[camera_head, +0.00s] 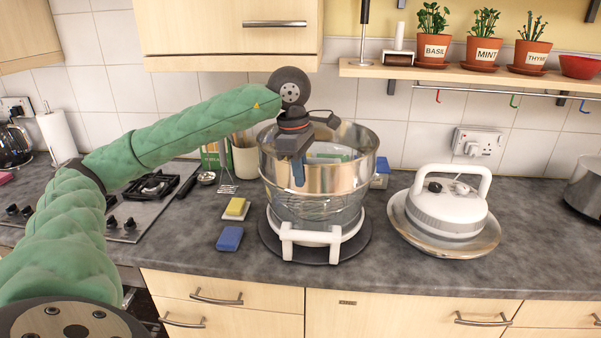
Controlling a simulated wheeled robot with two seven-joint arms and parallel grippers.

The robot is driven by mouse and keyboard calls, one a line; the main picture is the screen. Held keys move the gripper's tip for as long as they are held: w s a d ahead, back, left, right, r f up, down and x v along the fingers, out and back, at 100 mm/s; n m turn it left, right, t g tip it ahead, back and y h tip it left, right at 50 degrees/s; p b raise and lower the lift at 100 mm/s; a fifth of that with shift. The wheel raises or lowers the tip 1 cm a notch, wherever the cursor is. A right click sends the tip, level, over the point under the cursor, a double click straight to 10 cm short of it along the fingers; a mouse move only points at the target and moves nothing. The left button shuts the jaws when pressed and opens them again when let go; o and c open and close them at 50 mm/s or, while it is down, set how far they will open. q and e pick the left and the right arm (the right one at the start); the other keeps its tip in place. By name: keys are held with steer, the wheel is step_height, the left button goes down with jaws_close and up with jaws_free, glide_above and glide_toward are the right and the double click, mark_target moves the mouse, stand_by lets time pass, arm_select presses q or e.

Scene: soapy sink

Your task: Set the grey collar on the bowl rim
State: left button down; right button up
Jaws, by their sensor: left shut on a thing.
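The grey collar (343,178) is a wide, shiny metal ring that flares upward. It sits over the upper part of a clear bowl (318,212), which stands in a white footed stand (311,238). The collar covers the bowl's rim, so I cannot tell whether it rests on the rim or is held just above it. My left gripper (298,178) comes down at the collar's left side, its blue-tipped fingers shut on the collar's wall. Its far finger is hidden. My right gripper is not in view.
Right of the stand, a white handled unit (448,205) sits on a wide dish (404,226). A yellow sponge (237,207) and a blue sponge (230,238) lie to the left. A plant shelf (470,72) runs above. The front right counter is clear.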

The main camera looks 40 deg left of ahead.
arm_select(q)
steer(key=c, duration=1.4)
jaws_free()
steer(key=shift+s+a+r+b, duration=0.15)
steer(key=shift+r+b, duration=0.15)
steer(key=shift+r, duration=1)
steer(key=shift+a+r+b, duration=0.15)
steer(key=shift+r+b, duration=0.1)
steer(key=shift+r, duration=1.05)
steer(key=shift+s+a+r+b, duration=0.15)
steer(key=shift+r+b, duration=0.15)
steer(key=shift+r, duration=1)
steer(key=shift+w, duration=0.1)
